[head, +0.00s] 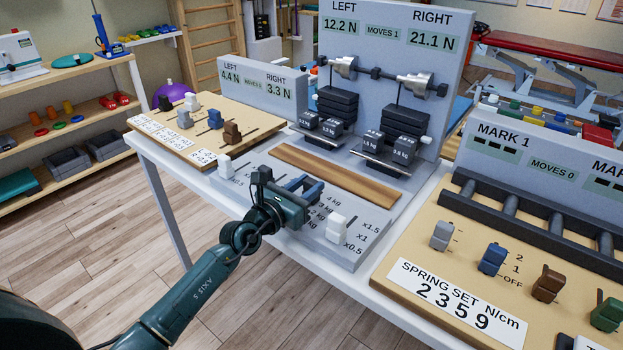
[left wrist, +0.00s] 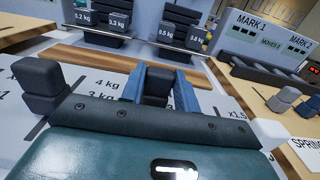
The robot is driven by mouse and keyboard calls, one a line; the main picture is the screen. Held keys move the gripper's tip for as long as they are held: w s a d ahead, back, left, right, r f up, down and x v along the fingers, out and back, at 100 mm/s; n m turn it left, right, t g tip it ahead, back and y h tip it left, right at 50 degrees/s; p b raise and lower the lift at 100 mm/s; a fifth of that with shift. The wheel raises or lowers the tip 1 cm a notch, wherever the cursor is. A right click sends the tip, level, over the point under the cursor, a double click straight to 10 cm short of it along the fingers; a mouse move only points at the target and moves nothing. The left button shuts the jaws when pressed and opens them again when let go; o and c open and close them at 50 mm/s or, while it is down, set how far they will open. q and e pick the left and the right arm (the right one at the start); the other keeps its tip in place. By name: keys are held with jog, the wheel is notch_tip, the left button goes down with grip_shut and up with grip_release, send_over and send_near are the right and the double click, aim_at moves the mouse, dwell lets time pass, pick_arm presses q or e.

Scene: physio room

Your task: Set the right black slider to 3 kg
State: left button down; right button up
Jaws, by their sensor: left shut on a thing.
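The right black slider (left wrist: 156,86) stands between the two blue fingers of my left gripper (left wrist: 159,90) in the left wrist view. The gripper is shut on it. In the head view my left gripper (head: 303,187) is over the grey slider panel (head: 375,232) and hides the held slider. The left black slider (left wrist: 40,84) stands apart to the left in the left wrist view. Printed 4 kg and 3 kg marks lie between the two sliders there. The held slider's exact mark cannot be read, as the gripper body covers part of the scale.
White sliders stand at the panel's left (head: 225,166) and right (head: 338,227). A wooden strip (head: 335,176) and the weight stacks (head: 337,104) are behind. The display board (head: 390,42) reads LEFT 12.2 N, RIGHT 21.1 N, MOVES 1. A spring board (head: 450,262) stands to the right.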

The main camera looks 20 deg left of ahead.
pick_arm(q)
jog(key=c, duration=1)
grip_release()
jog(key=shift+c, duration=0.2)
jog(key=v, duration=1.3)
